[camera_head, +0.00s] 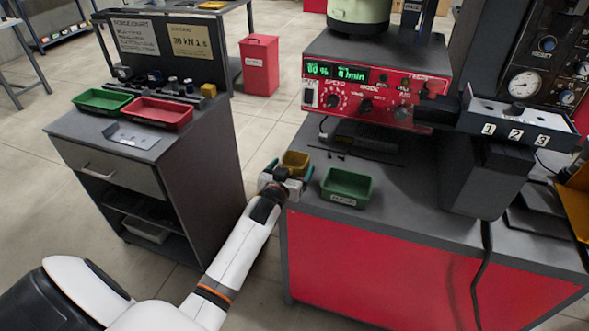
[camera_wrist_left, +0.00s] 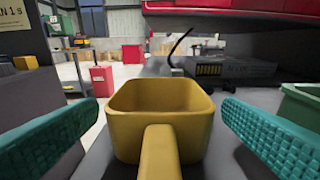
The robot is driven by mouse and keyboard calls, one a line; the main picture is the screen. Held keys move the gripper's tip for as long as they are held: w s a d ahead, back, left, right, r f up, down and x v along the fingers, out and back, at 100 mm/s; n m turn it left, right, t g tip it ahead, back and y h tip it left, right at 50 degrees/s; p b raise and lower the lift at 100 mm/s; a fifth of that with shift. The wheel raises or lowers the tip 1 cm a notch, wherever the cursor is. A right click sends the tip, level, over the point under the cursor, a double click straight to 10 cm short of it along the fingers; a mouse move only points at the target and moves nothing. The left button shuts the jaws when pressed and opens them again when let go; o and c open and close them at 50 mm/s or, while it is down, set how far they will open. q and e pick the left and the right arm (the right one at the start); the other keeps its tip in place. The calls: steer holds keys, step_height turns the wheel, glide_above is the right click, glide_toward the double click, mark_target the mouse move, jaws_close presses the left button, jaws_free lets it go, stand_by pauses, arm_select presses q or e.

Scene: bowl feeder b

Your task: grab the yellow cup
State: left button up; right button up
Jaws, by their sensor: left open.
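The yellow cup (camera_head: 295,162) is a square, open-topped cup on the left edge of the red-fronted bench's dark top. In the left wrist view the cup (camera_wrist_left: 160,118) stands upright and looks empty, with its handle pointing toward the camera. My left gripper (camera_head: 287,180) is at the bench's near left corner, just in front of the cup. Its teal jaws (camera_wrist_left: 160,140) are open, one on each side of the cup, with visible gaps between jaws and cup. My right gripper is not in view.
A green bin (camera_head: 346,188) stands close to the right of the cup. Behind are a dark flat box (camera_head: 362,137) and the red control unit (camera_head: 375,85), which overhangs the bench. A grey cabinet (camera_head: 150,165) with green and red trays stands to the left across a floor gap.

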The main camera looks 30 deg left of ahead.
arm_select(q)
steer(key=c, duration=1.1)
steer(key=shift+c, duration=0.3)
steer(key=shift+r, duration=0.1)
